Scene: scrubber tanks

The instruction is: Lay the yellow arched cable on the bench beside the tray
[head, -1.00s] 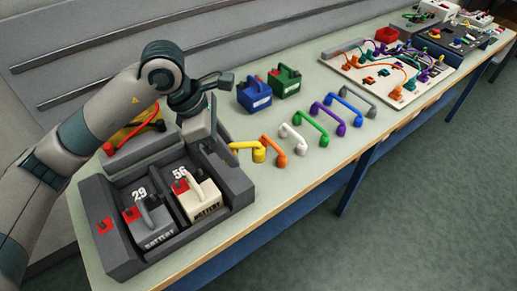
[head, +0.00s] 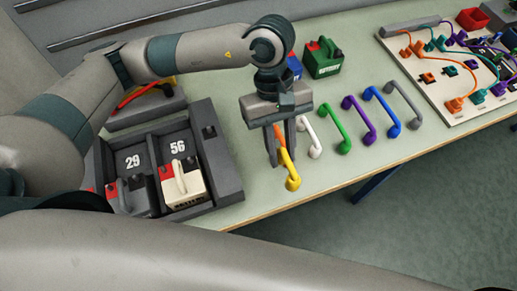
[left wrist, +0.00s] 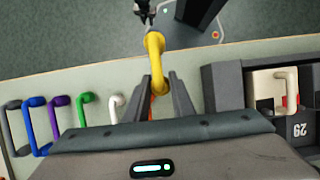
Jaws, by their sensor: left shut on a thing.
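The yellow arched cable (head: 289,172) is in my left gripper (head: 284,158). Its thick rounded end hangs out from between the fingers toward the bench's front. In the left wrist view, the yellow cable (left wrist: 155,58) stands out past the fingers and overlaps the bench edge and floor. My left gripper (left wrist: 158,88) is shut on it. The dark grey tray (head: 222,172) is on the bench to the left of the gripper. A small dark part at the top of the left wrist view may be my right gripper (left wrist: 145,10); its jaws are unclear.
White (head: 309,138), green (head: 335,128), purple (head: 358,120), blue (head: 382,112) and grey (head: 404,105) arched cables stand right of the gripper. Batteries marked 29 (head: 130,195) and 56 (head: 183,185) sit in the tray. A green battery (head: 323,60) stands behind. Bare bench shows along the front edge.

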